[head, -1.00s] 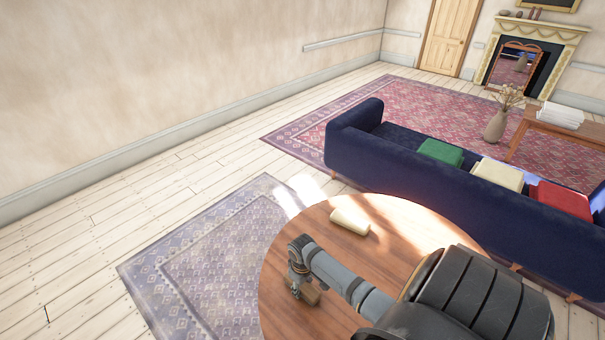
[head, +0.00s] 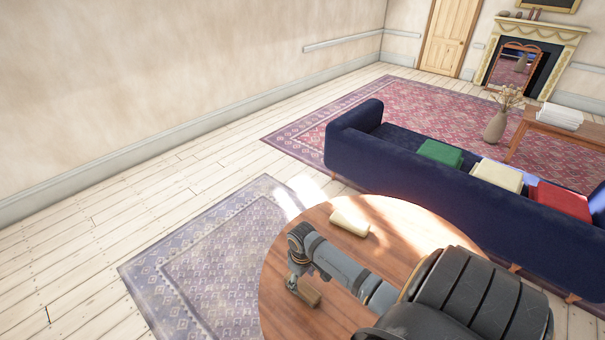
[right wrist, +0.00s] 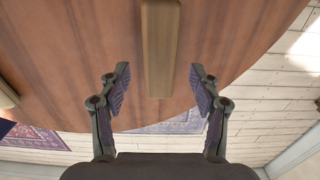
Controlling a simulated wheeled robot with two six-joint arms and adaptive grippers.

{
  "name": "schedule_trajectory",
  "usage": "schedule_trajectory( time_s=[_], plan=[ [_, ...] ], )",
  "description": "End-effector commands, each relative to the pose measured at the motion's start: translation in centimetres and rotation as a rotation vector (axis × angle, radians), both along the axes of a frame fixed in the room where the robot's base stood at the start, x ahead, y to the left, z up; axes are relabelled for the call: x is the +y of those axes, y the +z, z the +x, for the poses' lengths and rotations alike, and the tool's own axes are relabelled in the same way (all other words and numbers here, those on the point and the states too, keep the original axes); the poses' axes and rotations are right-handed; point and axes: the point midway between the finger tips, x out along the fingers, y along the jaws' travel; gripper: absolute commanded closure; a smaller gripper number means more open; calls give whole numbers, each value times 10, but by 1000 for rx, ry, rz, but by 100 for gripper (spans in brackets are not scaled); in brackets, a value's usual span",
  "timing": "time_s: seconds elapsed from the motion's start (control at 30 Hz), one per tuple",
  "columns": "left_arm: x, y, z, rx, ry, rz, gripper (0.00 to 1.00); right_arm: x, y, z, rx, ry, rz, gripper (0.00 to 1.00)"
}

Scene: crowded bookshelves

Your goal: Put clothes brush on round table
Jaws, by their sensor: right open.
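The clothes brush (head: 308,294), a narrow brown wooden block, lies on the round wooden table (head: 405,225). In the right wrist view the brush (right wrist: 160,50) runs from the top edge down to between the line of my fingertips, with the table's surface (right wrist: 60,55) behind it. My right gripper (head: 293,283) is by the brush's left end in the head view. In the right wrist view my right gripper (right wrist: 160,75) is open, with a clear gap between each finger and the brush. My left gripper is not in view.
A cream block (head: 349,222) lies on the table beyond my right arm. A dark blue sofa (head: 390,155) with green, cream and red items stands close behind the table. A patterned rug (head: 215,265) and bare floorboards are to the left.

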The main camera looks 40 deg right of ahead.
Motion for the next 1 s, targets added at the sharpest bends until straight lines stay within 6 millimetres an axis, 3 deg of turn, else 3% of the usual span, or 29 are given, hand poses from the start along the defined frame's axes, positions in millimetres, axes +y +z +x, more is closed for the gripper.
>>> schedule_trajectory(
  time_s=[0.1,0.3,1.0],
  plan=[
    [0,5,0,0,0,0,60,-1,30,0,-1,1,-3,36],
    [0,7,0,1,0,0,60,-1,56,0,1,0,-1,36],
    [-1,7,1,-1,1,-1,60,0,61,0,1,-1,1,36]
  ],
)
